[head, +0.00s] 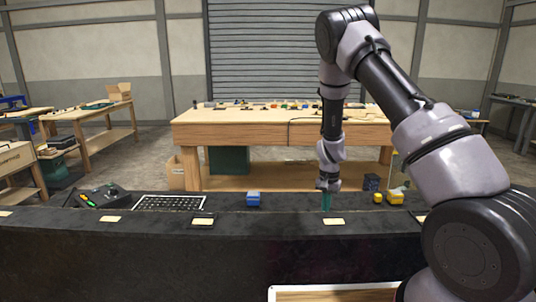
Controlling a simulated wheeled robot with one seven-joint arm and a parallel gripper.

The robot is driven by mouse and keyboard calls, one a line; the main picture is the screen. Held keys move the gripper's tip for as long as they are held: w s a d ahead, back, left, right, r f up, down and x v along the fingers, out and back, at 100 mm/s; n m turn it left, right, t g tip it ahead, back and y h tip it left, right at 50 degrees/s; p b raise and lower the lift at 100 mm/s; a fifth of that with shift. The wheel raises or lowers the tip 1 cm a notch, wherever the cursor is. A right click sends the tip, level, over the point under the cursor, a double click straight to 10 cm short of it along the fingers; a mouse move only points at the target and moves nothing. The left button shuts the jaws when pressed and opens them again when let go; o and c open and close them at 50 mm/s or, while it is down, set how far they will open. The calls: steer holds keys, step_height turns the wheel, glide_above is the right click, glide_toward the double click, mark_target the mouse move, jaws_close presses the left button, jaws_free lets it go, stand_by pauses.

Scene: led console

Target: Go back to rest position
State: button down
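My arm reaches in from the right side of the head view, bends high up, and comes down over the long dark console (150,250). My gripper (326,202) points straight down at the far part of the console, right of the picture's middle. Its teal tip is narrow and small here. I cannot tell whether the fingers are apart, whether they hold anything, or whether they touch the surface.
A blue block (253,199) stands left of my gripper. A yellow block (395,197) and a small yellow piece (378,197) are to its right. A wooden workbench (250,130) stands behind.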

steer(key=s+r+t+y, duration=0.1)
steer(key=s+r+t, duration=0.15)
steer(key=r, duration=1.15)
steer(key=s+r+t+y, duration=0.15)
steer(key=s+r, duration=0.25)
steer(key=r, duration=1.1)
steer(key=s+d+r+n+t, duration=0.1)
steer(key=s+d+r, duration=0.1)
steer(key=s+r, duration=0.5)
steer(key=s+d+r+t, duration=0.2)
steer(key=s+r, duration=0.5)
steer(key=s, duration=0.7)
steer(key=shift+n, duration=0.4)
